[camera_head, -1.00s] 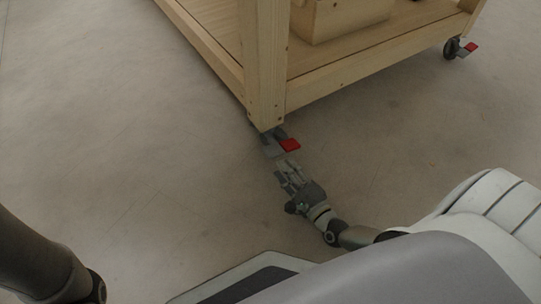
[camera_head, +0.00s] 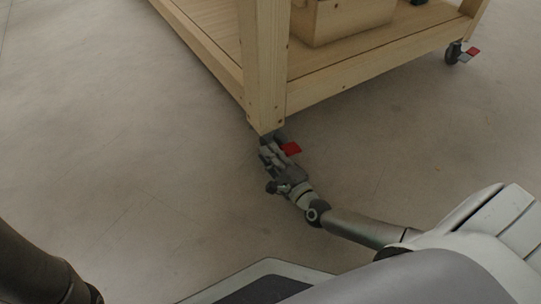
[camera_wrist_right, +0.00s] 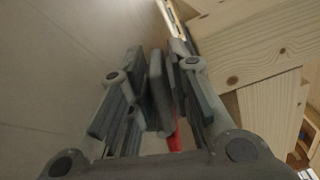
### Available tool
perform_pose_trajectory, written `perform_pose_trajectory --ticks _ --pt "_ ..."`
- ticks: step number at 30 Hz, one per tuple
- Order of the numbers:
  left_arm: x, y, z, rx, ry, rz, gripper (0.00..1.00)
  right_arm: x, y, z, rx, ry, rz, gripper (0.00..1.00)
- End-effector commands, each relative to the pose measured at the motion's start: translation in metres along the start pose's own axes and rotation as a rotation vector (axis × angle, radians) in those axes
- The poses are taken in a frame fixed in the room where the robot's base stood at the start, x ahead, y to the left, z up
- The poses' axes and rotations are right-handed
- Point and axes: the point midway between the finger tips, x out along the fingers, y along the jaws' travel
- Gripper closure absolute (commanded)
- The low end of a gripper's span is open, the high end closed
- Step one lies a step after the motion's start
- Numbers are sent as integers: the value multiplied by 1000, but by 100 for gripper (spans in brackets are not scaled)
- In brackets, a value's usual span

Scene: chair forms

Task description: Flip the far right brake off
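The near corner caster under the wooden cart leg has a red brake pedal (camera_head: 291,149) and a grey part beside it. My right gripper (camera_head: 264,146) is low at this caster, just left of the red pedal, and its fingers overlap the grey part. In the right wrist view the fingers (camera_wrist_right: 158,82) are a little apart with a grey plate between them. A strip of the red pedal (camera_wrist_right: 174,141) shows below, near the right finger. Contact is hard to tell. My left gripper is out of view. Another caster with a red pedal (camera_head: 472,51) stands at the far right.
The wooden cart's leg (camera_head: 265,75) rises just above my right gripper, and its lower shelf (camera_head: 375,50) carries a wooden box (camera_head: 345,18). The concrete floor (camera_head: 130,130) is clear to the left and in front.

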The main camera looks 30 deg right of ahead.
Motion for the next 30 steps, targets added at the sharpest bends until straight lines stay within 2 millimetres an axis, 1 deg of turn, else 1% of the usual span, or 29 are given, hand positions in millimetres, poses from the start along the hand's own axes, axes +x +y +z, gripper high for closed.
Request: perform_pose_trajectory --ticks 1,3,14,20,30 --pt "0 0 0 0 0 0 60 0 0 0 0 0 0 91" --pt "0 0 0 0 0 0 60 0 0 0 0 0 0 100" --pt "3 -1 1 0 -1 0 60 0 1 0 -30 1 1 100" --pt "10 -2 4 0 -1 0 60 0 5 0 -132 3 1 100" --pt "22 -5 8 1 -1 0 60 -1 16 -1 -358 3 2 100"
